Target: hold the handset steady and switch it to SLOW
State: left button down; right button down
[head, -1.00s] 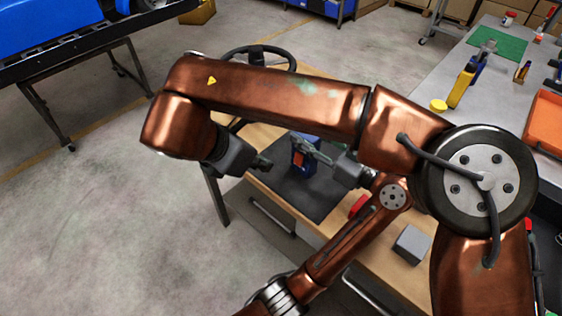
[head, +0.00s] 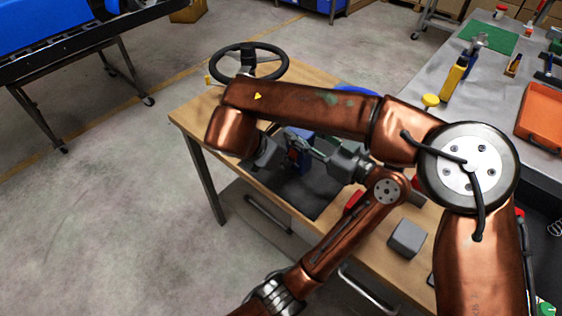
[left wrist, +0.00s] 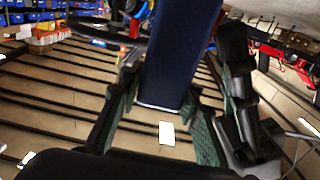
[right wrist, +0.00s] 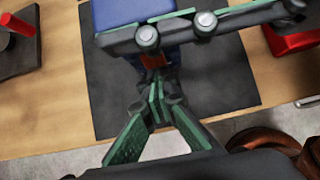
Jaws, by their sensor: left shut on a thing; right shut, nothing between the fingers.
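The handset (head: 299,143) is a dark blue box standing over a dark mat (head: 300,192). It fills the upper middle of the left wrist view (left wrist: 180,60). My left gripper (head: 315,148) reaches in from the right and is shut on it, with green pads on both sides. In the right wrist view, the left fingers cross in front of the blue handset (right wrist: 160,14), and an orange-red patch (right wrist: 155,60) shows below them. My right gripper (right wrist: 157,100) is shut and empty, its tips close below that patch. I cannot tell whether they touch. The switch markings are not readable.
A steering wheel (head: 248,62) stands at the table's far left. A red block (head: 353,203) and a grey block (head: 407,238) lie to the right of the mat. My upper arm covers part of the wooden table (head: 195,112). A grey bench (head: 440,110) with tools stands at right.

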jog(key=shift+w+d+f+t+h, duration=0.2)
jog(key=shift+f+t+h, duration=0.1)
jog(key=shift+t, duration=0.2)
jog(key=shift+r, duration=0.1)
jog(key=shift+w+d+r, duration=0.1)
jog(key=shift+r, duration=0.8)
jog(key=s+f+v, duration=0.1)
jog(key=v, duration=1.2)
jog(key=shift+a, duration=0.45)
jog(key=shift+s, duration=0.1)
